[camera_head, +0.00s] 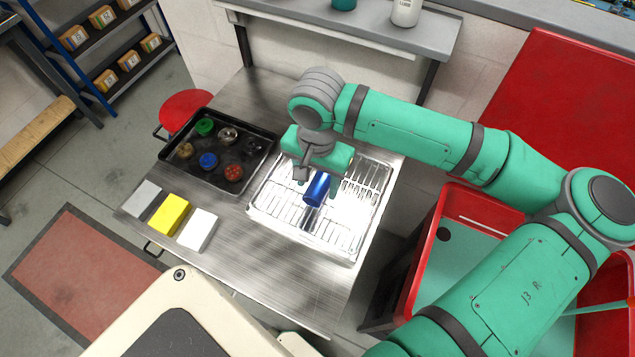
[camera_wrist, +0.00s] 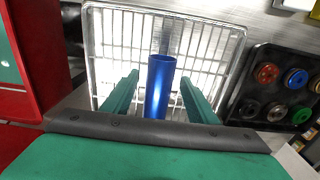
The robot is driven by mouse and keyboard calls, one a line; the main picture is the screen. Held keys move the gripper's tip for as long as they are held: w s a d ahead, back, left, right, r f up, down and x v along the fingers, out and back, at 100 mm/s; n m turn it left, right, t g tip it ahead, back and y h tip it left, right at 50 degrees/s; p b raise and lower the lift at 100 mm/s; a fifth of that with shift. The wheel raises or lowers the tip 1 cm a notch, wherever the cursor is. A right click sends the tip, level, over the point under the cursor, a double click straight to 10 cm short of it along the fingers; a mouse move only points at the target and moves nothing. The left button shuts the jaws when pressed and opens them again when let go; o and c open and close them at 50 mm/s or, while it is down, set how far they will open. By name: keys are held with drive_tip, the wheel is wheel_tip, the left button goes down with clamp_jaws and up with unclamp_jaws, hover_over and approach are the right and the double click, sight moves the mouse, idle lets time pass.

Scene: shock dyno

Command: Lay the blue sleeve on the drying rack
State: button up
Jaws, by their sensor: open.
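The blue sleeve (camera_head: 317,188) is a shiny metallic blue tube over the drying rack (camera_head: 264,212), a bright wire grid on the steel bench. In the wrist view the blue sleeve (camera_wrist: 158,88) lies between the two green fingers of my gripper (camera_wrist: 160,90), with a gap on each side. The rack (camera_wrist: 96,50) shows behind it. In the head view my gripper (camera_head: 318,186) is low over the rack, open around the sleeve. Whether the sleeve's underside touches the wires is hard to tell.
A dark tray (camera_head: 183,160) with several coloured round parts stands left of the rack. Grey, yellow and white blocks (camera_head: 169,214) lie at the bench's front left. A red bin (camera_head: 452,205) stands right of the bench. A shelf (camera_head: 450,38) overhangs the back.

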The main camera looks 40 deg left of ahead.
sight(317, 186)
wheel_tip(317, 186, up, 11)
idle(0.4)
idle(0.5)
